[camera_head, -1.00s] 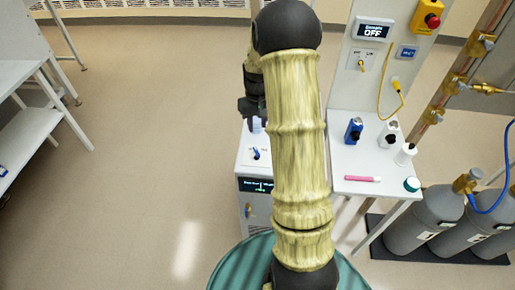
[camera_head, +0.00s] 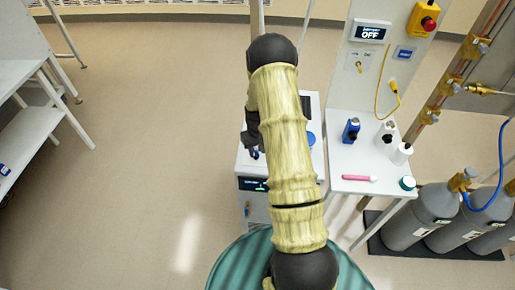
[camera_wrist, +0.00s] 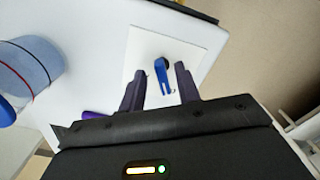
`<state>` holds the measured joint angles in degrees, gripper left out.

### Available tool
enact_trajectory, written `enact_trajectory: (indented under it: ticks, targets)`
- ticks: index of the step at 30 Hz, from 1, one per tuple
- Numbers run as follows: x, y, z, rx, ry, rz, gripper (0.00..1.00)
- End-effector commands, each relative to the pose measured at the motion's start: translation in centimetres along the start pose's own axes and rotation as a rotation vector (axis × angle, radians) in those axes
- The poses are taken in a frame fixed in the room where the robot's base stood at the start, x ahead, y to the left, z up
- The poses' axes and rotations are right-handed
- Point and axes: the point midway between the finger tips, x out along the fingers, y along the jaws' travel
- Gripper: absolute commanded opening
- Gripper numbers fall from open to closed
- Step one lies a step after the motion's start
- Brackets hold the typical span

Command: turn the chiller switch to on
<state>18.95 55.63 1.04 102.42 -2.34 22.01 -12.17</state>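The chiller (camera_head: 251,208) is a white cabinet with a dark display, left of the side table in the head view. Its switch is a blue lever (camera_wrist: 162,76) on a white square plate (camera_wrist: 187,50) in the wrist view. In the head view my gripper (camera_head: 250,143) is over the chiller's top and largely hides the switch. In the wrist view my gripper (camera_wrist: 159,71) is open, with one dark finger on each side of the blue lever. I cannot tell whether the fingers touch it. The switch's labels are not readable.
A light-blue cylindrical vessel (camera_wrist: 30,66) stands beside the switch plate. The side table (camera_head: 347,187) holds bottles and a pink tube (camera_head: 358,178). A wall panel (camera_head: 381,68) has a display reading OFF and a red button. Gas cylinders (camera_head: 425,218) stand right. The left floor is clear.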

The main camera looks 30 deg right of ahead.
Motion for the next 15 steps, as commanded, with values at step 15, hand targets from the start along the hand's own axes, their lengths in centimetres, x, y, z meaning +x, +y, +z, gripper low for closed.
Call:
enact_trajectory:
  ticks: [15]
  targets:
    - [-0.02, 0.0, 0.0, 0.0, 0.0, -0.001, 0.0]
